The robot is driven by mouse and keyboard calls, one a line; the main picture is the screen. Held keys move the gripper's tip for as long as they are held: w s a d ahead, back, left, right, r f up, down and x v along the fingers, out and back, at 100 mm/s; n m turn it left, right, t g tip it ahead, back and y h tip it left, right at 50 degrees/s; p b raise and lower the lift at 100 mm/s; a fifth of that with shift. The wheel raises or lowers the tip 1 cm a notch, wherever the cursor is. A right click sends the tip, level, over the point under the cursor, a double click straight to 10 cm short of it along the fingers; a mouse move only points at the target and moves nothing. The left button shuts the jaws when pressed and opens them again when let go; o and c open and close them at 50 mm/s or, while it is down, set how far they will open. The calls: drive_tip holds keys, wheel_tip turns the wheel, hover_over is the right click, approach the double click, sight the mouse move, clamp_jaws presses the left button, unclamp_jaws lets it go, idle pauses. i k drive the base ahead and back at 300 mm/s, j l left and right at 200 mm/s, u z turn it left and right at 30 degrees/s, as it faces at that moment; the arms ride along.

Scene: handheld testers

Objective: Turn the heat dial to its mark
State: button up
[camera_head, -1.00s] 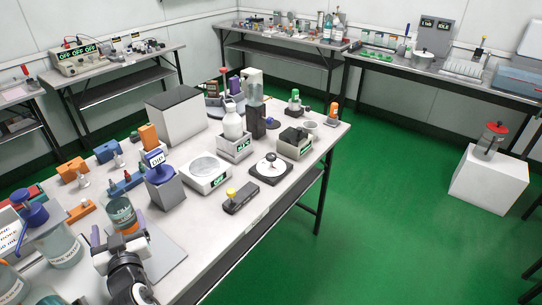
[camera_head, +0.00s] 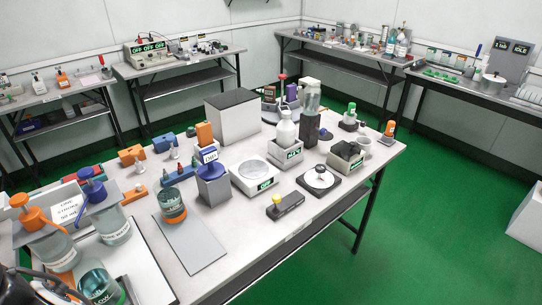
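A round white dial (camera_head: 318,178) with a small knob on top sits on a dark square base on the near table, right of centre. No label naming it as the heat dial is readable, and its mark is too small to make out. A white round-topped unit (camera_head: 254,175) with a green-lit display stands to its left; the display seems to read OFF. My gripper is not in view. A dark part at the lower left edge may be my arm, but no fingers show.
A small dark box with a yellow knob (camera_head: 285,205) stands in front of the dial. A bottle on a scale (camera_head: 285,152) and a box with a green display (camera_head: 346,158) stand behind it. A grey mat (camera_head: 190,250) lies front left.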

sight(320, 168)
drive_tip(key=z, duration=1.1)
drive_tip(key=i+j+z, duration=0.15)
drive_tip(key=j+z, duration=0.15)
drive_tip(key=i+j+z, duration=0.25)
drive_tip(key=k+j, duration=0.05)
drive_tip(key=k, duration=0.05)
